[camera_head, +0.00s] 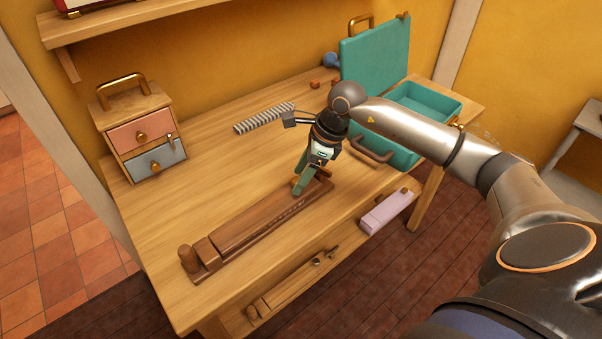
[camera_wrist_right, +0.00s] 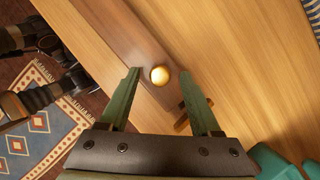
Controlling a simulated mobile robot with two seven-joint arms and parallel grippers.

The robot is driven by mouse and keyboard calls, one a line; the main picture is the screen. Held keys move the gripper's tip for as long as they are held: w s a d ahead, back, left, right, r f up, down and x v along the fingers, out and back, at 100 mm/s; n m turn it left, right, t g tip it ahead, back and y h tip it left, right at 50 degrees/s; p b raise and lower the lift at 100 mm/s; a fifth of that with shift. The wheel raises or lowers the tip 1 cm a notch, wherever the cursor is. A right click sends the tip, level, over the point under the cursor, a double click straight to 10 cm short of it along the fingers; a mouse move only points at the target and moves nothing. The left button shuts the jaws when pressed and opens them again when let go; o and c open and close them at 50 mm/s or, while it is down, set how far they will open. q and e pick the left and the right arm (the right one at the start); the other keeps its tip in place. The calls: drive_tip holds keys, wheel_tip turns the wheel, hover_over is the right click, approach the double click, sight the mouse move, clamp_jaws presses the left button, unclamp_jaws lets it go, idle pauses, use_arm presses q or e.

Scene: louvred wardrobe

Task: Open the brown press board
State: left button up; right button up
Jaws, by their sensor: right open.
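The brown press board (camera_head: 255,229) is a long, dark wooden piece lying along the front of the wooden table in the head view. It looks closed, with a block and a rounded post at its left end. My right gripper (camera_head: 299,188) points down at its right end. In the right wrist view, the board (camera_wrist_right: 128,35) runs up and left, and a round gold knob (camera_wrist_right: 160,75) shows between the spread green fingers, with gaps on both sides. Whether the fingertips reach down around the knob is unclear. My left gripper does not show.
A small two-drawer box (camera_head: 142,132) stands at the table's back left. An open teal case (camera_head: 376,55) is at the back right, close to my right arm. A grey ribbed strip (camera_head: 264,118) lies behind the board. A pink box (camera_head: 387,212) sits below the front edge.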

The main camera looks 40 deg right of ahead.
clamp_jaws()
idle(0.5)
idle(0.9)
